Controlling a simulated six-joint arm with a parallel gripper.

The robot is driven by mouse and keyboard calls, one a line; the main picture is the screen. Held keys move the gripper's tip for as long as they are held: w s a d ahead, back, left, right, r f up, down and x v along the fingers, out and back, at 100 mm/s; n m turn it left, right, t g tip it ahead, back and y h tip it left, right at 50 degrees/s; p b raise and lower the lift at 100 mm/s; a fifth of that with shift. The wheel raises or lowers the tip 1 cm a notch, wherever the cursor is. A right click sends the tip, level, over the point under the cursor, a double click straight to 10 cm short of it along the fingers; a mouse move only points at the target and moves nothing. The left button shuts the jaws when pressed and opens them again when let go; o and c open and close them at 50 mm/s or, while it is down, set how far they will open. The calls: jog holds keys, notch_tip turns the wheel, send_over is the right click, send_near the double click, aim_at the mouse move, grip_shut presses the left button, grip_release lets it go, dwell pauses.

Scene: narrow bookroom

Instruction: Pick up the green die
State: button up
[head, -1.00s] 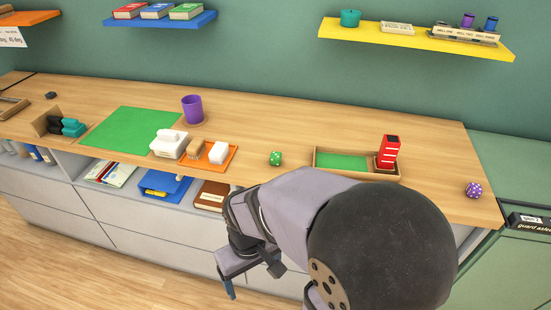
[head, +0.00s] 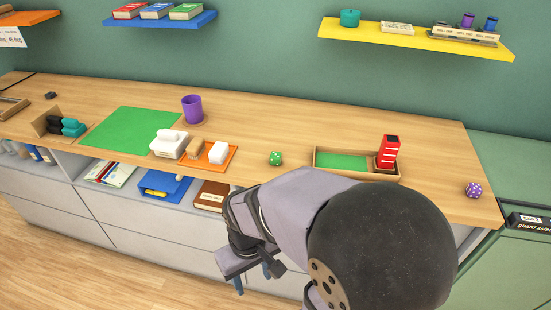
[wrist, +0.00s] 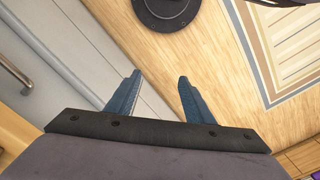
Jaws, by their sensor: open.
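The green die (head: 275,158) with white pips sits on the wooden counter (head: 330,125), between the orange tray and the wooden tray with a green base. My gripper (head: 255,283) hangs in front of the counter, below its top and to the lower left of the die. In the wrist view my gripper (wrist: 157,92) shows two blue fingers spread apart with nothing between them. The die does not show in the wrist view.
A red tower-like object (head: 388,152) stands in the wooden tray (head: 358,175) right of the die. The orange tray (head: 190,160) holds small items. A purple die (head: 473,190) lies near the right end. A purple cup (head: 192,109) stands behind. Counter around the green die is clear.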

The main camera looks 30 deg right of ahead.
jog(key=w+a+f+t+b, duration=0.15)
jog(key=w+t+b, duration=0.3)
jog(key=w, duration=0.75)
jog(key=w+d+r+m+t+h+b, duration=0.1)
jog(key=w+d+r+t+h+b, duration=0.1)
jog(key=w+d, duration=0.2)
jog(key=w+d+r+m+t+h+b, duration=0.1)
jog(key=w+d+r+t+h+b, duration=0.1)
jog(key=w+d+t, duration=0.1)
jog(key=w+d+r+m+t+h+b, duration=0.1)
jog(key=w+d+r+m+t+b, duration=0.1)
jog(key=w+d, duration=0.3)
jog(key=shift+w+d+t+h, duration=0.1)
jog(key=shift+w+t+h, duration=0.4)
jog(key=shift+w, duration=0.8)
jog(key=m+h+b, duration=0.2)
jog(key=m+h, duration=0.3)
send_near(275, 156)
jog(key=w, duration=0.1)
jog(key=w+d, duration=0.1)
jog(key=w+f, duration=0.1)
jog(key=shift+w+d+g, duration=0.1)
jog(key=shift+d+g, duration=0.15)
jog(key=shift+g, duration=0.1)
jog(key=shift+s+d+r, duration=0.2)
jog(key=shift+s+d, duration=0.05)
jog(key=shift+d, duration=0.15)
jog(key=shift+r+x, duration=0.2)
jog(key=shift+x, duration=3.45)
